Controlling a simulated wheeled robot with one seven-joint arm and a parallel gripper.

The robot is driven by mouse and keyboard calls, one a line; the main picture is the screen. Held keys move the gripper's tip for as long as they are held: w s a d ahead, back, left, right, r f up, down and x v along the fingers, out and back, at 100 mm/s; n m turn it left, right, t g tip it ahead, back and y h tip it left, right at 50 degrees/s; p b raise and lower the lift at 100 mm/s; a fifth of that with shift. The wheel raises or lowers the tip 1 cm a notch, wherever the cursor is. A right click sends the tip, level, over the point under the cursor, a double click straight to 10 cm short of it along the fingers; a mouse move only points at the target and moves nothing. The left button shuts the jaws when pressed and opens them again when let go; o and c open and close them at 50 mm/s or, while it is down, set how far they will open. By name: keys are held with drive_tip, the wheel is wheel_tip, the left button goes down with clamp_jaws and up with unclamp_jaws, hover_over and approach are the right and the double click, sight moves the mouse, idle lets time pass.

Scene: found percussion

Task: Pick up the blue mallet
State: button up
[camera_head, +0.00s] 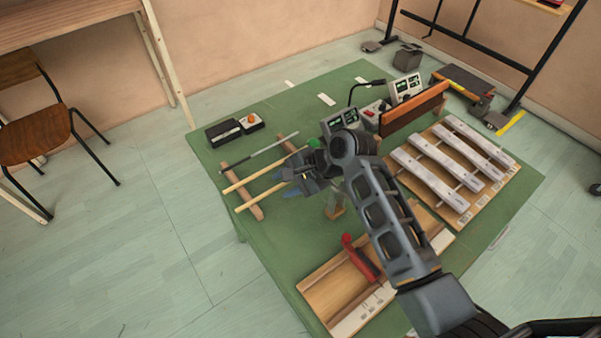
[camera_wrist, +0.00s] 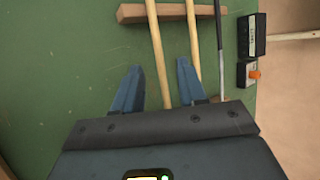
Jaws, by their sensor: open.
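Two pale wooden mallet handles and one dark stick (camera_head: 274,145) lie across two wooden rails (camera_head: 242,190) on the green table. The blue mallet cannot be picked out, as no blue head shows; the head ends are mostly hidden by my gripper and arm. A green head (camera_head: 314,142) shows beside my wrist. My gripper (camera_head: 289,178) is open over the handles, pointing down. In the wrist view, one pale handle (camera_wrist: 157,50) runs between the open fingers (camera_wrist: 160,68). A second pale handle (camera_wrist: 192,40) passes by the right fingertip. I see no grip on either.
A black box (camera_head: 221,132) and a white box with an orange knob (camera_head: 252,122) stand behind the rails. A bar instrument (camera_head: 450,160) lies at right, a red-handled tool (camera_head: 362,258) on a wooden board in front. The table's left part is clear.

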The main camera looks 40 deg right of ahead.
sight(275, 190)
drive_tip(key=b+x, duration=0.2)
drive_tip(key=x, duration=0.1)
drive_tip(key=shift+s+d+f, duration=0.1)
drive_tip(key=shift+s, duration=0.05)
drive_tip(key=shift+w+a+f+b, duration=0.25)
drive_tip(key=shift+f+b, duration=0.05)
drive_tip(key=shift+b, duration=0.4)
drive_tip(key=shift+r, duration=0.1)
clamp_jaws()
